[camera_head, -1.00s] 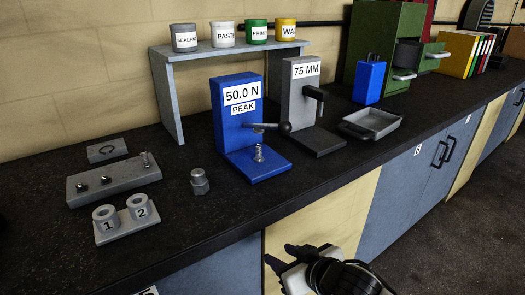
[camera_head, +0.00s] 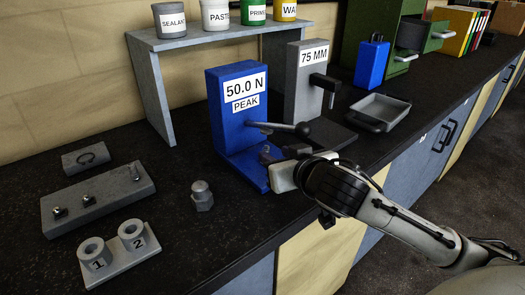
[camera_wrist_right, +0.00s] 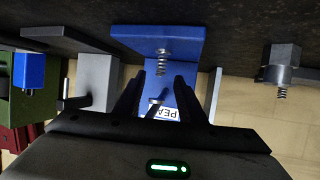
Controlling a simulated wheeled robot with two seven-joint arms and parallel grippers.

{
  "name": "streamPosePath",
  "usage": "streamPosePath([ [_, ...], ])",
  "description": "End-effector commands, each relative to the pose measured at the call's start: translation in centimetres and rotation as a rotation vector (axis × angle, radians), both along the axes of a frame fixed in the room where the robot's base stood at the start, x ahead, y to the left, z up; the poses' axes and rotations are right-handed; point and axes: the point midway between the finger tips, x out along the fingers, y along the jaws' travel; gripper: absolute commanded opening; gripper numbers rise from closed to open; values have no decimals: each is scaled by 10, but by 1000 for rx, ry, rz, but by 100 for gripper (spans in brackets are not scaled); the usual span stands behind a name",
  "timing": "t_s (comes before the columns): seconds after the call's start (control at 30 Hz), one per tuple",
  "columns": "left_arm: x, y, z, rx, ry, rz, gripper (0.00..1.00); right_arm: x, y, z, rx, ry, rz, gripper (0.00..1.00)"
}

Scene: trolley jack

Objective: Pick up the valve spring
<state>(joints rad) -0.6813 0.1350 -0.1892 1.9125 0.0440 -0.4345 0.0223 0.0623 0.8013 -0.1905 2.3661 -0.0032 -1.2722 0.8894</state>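The valve spring (camera_wrist_right: 162,62) is a small metal coil standing on the base of the blue tester (camera_head: 231,105), whose labels read 50.0 N and PEAK. In the right wrist view it stands just beyond and between the two dark fingers of my right gripper (camera_wrist_right: 158,78). These fingers are apart and nothing is held between them. In the head view my right gripper (camera_head: 281,156) is low at the front of the blue base, below the tester's lever (camera_head: 282,128), and largely hides the spring. My left gripper is not in view.
A grey 75 MM gauge (camera_head: 303,85) stands right of the tester, with a grey tray (camera_head: 380,108) beyond. A hex-based metal part (camera_head: 201,196) stands left on the dark bench. A numbered two-cup holder (camera_head: 118,258) and a grey peg block (camera_head: 97,198) are further left.

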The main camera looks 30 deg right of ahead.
Motion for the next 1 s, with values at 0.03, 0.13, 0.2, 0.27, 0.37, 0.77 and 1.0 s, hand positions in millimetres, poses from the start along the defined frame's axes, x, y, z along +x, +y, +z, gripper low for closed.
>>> streamPosePath([
  [0.03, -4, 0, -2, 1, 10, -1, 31, 7, -2, -1, 0, -1, -2, 36],
  [0.13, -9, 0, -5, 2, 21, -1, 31, 14, -3, -5, 0, -1, 0, 36],
  [0.2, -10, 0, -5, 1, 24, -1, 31, 18, -4, -6, 0, 0, -1, 36],
  [0.27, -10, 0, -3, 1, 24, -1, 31, 24, -5, -7, -1, -1, 0, 36],
  [0.37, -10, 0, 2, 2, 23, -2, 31, 38, -8, -11, 0, 0, -1, 36],
  [0.77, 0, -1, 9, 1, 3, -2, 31, 64, -13, -24, -1, 0, 1, 36],
  [1.0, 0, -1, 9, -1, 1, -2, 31, 63, -13, -24, 0, 0, 1, 9],
])
